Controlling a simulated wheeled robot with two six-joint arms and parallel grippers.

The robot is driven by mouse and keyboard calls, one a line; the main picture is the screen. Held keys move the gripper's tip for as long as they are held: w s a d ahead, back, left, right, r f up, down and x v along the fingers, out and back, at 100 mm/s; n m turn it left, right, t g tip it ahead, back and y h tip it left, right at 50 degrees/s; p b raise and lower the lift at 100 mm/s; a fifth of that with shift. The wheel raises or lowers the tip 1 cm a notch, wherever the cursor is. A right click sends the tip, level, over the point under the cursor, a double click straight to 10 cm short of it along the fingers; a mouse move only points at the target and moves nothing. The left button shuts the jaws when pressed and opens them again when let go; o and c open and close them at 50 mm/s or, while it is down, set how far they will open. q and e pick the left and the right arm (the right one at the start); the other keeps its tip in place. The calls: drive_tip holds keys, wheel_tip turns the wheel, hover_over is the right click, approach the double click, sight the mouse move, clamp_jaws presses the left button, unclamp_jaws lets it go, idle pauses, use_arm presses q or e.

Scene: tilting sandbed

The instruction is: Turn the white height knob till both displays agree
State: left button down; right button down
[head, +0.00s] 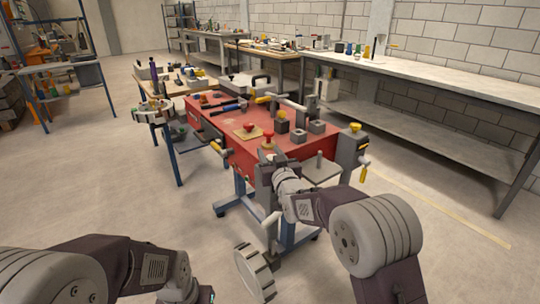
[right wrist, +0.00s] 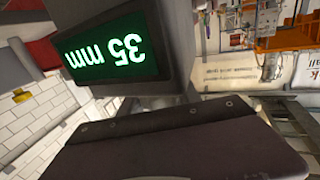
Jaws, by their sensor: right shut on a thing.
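The other display's reading cannot be seen. My right gripper (head: 266,182) is at the near end of the red bench (head: 205,118), beside a dark grey housing.
A pale ridged wheel (head: 255,273) is low in front of the bench. Blocks, tools and a red knob (head: 268,134) crowd the bench top. A yellow-handled part (head: 364,171) sticks out at its right.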

drive_tip(key=shift+f+n+y, duration=0.1)
drive_tip(key=shift+n+y, duration=0.2)
drive_tip(key=shift+y, duration=0.2)
drive_tip(key=shift+n+g+y, duration=0.3)
drive_tip(key=shift+y, duration=0.1)
drive_tip(key=y, duration=0.1)
drive_tip(key=n+g+y+p, duration=0.1)
drive_tip(key=n+y+p, duration=0.1)
drive_tip(key=shift+s+a+r+g, duration=0.15)
drive_tip(key=shift+a+r+g, duration=0.15)
drive_tip(key=shift+a+f+n+g+y, duration=0.1)
drive_tip(key=shift+n+g+y, duration=0.3)
drive_tip(key=shift+n+y, duration=0.1)
drive_tip(key=shift+s+f+n+g+y, duration=0.1)
drive_tip(key=shift+f+n+g+y, duration=0.1)
drive_tip(key=shift+n+g+y, duration=0.15)
drive_tip(key=y+b, duration=0.1)
drive_tip(key=n+g+b, duration=0.1)
drive_tip(key=b, duration=0.1)
drive_tip(key=shift+s+a+f+g+y, duration=0.15)
drive_tip(key=shift+a+f+g+y, duration=0.1)
drive_tip(key=shift+y, duration=0.1)
drive_tip(key=shift+s+r+n+g+y+b, duration=0.1)
drive_tip(key=shift+r+n+g+y+b, duration=0.3)
drive_tip(key=shift+b, duration=0.3)
drive_tip(key=c, duration=0.9)
unclamp_jaws()
drive_tip(key=shift+a, duration=0.1)
